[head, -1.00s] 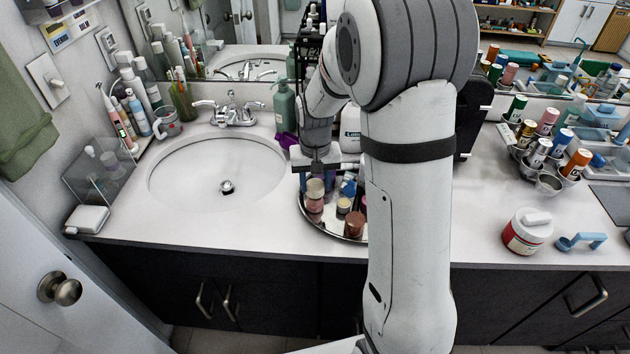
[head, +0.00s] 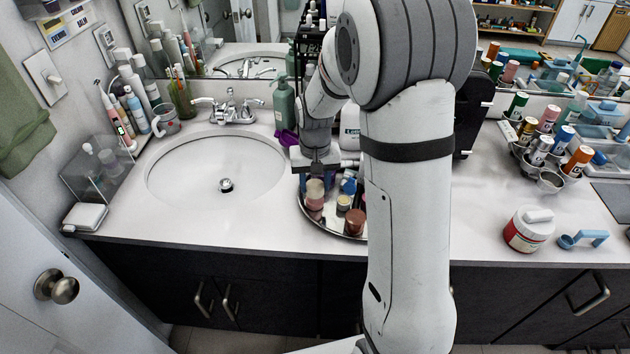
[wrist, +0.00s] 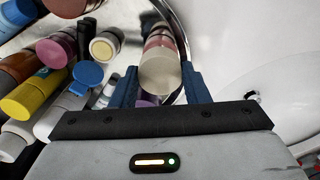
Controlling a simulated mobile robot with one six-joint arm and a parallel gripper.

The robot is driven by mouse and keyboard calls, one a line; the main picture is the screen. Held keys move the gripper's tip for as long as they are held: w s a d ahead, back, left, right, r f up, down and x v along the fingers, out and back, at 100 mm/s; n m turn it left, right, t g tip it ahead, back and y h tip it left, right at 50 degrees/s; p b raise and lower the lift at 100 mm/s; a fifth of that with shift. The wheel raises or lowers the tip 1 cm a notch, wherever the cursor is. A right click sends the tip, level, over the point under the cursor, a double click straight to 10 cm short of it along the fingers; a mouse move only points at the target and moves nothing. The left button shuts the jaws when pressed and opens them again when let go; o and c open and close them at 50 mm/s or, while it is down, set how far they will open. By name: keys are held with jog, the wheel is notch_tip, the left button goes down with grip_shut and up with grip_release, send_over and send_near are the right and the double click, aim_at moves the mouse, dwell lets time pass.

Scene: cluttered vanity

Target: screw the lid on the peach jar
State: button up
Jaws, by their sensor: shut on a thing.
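In the head view, the peach jar (head: 315,203) with a cream lid (head: 314,187) on top stands upright at the left edge of a round mirrored tray (head: 322,224). My gripper (head: 316,172) points down at it from above. In the wrist view, the blue fingers of my gripper (wrist: 160,80) are shut on the cream lid (wrist: 160,78), one on each side. The pinkish jar body (wrist: 160,40) shows beyond the lid. I cannot tell whether the lid is seated straight or tight on the jar.
A cream-topped jar (head: 344,202) and a rosy-brown capped jar (head: 354,222) share the tray, beside several bottles. The sink basin (head: 180,180) lies to the left. A red-and-white tub (head: 528,230) and a blue scoop (head: 583,239) stand at right. My arm hides the counter's middle.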

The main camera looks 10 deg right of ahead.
jog(key=shift+f+b, duration=0.8)
jog(key=shift+f, duration=0.2)
dwell(1.2)
jog(key=o, duration=0.6)
jog(key=c, duration=0.6)
jog(key=shift+o, duration=0.2)
jog(key=shift+f, duration=0.1)
jog(key=m, duration=0.4)
jog(key=shift+m, duration=0.3)
